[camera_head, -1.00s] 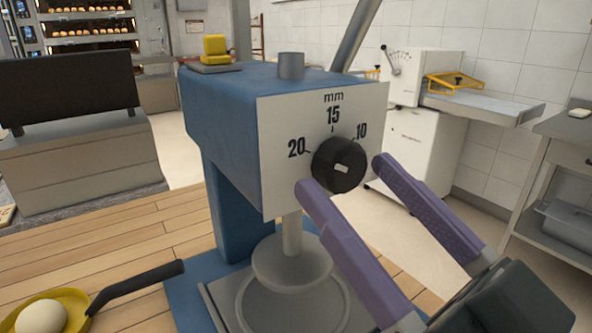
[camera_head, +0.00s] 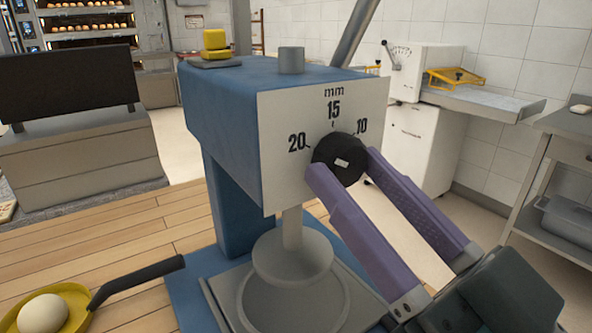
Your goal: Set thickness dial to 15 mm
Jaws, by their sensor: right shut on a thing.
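The black round thickness dial (camera_head: 336,150) sits on the white front plate (camera_head: 280,185) of a blue press. The plate reads "mm" with 20 at left, 15 at top and 10 at right. A short white mark shows on the dial's face near its middle; I cannot tell which number it points to. My right gripper (camera_head: 341,165) has its two purple fingers on either side of the dial, shut on it from the lower left and the right. My left gripper is not in view.
A yellow pan (camera_head: 75,317) with a dough ball and black handle is at lower left on the wooden table (camera_head: 120,235). A slanted grey lever rises behind the press. A white machine (camera_head: 412,145) stands behind at right.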

